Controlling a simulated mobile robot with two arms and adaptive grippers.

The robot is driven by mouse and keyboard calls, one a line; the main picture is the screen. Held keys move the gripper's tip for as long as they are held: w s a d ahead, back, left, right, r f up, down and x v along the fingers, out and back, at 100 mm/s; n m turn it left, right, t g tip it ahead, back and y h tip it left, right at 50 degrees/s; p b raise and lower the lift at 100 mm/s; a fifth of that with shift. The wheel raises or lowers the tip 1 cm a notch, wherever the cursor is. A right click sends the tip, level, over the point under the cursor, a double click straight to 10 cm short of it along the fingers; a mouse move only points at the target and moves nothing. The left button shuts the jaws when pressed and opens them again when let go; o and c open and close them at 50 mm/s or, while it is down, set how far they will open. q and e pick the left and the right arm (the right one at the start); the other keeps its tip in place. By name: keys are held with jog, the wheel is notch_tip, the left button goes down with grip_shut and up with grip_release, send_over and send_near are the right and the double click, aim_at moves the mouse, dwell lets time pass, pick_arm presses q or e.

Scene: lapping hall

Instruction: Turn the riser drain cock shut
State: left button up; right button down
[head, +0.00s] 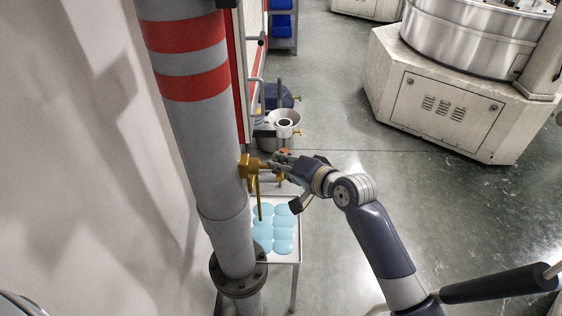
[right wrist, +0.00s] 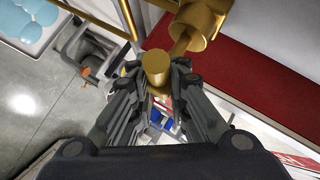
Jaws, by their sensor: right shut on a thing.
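The riser drain cock (head: 247,171) is a brass fitting on the side of the grey riser pipe (head: 200,130). A thin brass bar (head: 259,205) hangs down from it, close to vertical. My right gripper (head: 272,164) is at the cock's right side, shut on a brass part of it. In the right wrist view, the cock's body (right wrist: 196,24) is at the top. A round brass end (right wrist: 156,68) sits between the fingertips of my right gripper (right wrist: 156,84). I cannot tell how this end joins the bar. My left gripper is not in view.
A white tray table (head: 286,254) with several pale blue discs stands below the cock, beside the pipe. The wall (head: 110,130) is close on the left. A large lapping machine (head: 450,105) stands at the back right. The floor (head: 330,130) between is open.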

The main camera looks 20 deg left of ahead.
dwell(0.4)
jog(key=c, duration=1.6)
grip_release()
jog(key=shift+o, duration=0.2)
jog(key=v, duration=1.2)
jog(key=shift+a, duration=0.1)
